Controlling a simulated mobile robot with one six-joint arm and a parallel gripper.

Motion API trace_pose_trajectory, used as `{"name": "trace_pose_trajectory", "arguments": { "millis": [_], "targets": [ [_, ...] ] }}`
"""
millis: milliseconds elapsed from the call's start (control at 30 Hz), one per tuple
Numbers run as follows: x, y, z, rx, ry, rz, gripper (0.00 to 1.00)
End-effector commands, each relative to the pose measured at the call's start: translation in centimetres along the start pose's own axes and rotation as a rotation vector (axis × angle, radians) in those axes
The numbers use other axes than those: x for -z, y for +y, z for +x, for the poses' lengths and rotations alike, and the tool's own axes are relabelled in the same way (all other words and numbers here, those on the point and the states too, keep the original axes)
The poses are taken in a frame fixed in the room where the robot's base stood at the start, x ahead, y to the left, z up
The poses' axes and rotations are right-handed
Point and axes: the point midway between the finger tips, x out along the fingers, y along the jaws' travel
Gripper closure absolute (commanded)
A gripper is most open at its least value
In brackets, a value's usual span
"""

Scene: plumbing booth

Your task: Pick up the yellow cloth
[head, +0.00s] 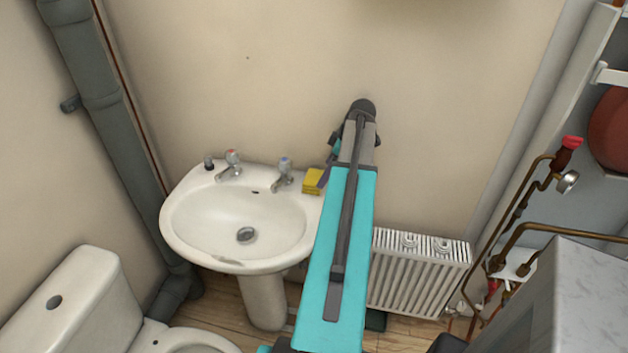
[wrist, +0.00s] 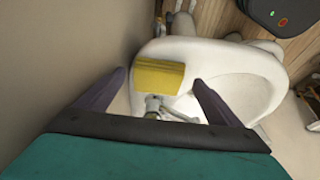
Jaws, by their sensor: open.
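The yellow cloth (head: 313,182) is a small folded block on the back right corner of the white sink (head: 178,237), next to a tap. In the wrist view the cloth (wrist: 158,76) lies ahead of my gripper, between the lines of its two fingers. My gripper (wrist: 160,88) is open and empty, with one dark finger on each side. In the head view my gripper (head: 327,178) is mostly hidden by my arm, just right of the cloth. I cannot tell whether a finger touches it.
A tap with a blue mark (head: 284,173) stands left of the cloth, and a red-marked tap (head: 231,163) further left. The wall is close behind the sink. A white radiator (head: 420,275) is at the right, a toilet (head: 80,305) at the lower left.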

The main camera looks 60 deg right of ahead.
Motion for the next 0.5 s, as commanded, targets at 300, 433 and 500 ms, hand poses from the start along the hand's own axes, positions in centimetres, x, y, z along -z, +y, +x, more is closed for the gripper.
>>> {"name": "trace_pose_trajectory", "arguments": {
  "millis": [300, 433, 500],
  "targets": [
    [2.5, 0.0, 1.1, 0.001, 0.000, 0.000, 0.12],
    [2.5, 0.0, 1.1, 0.001, 0.000, 0.000, 0.12],
    [2.5, 0.0, 1.1, 0.001, 0.000, 0.000, 0.12]
  ]
}}
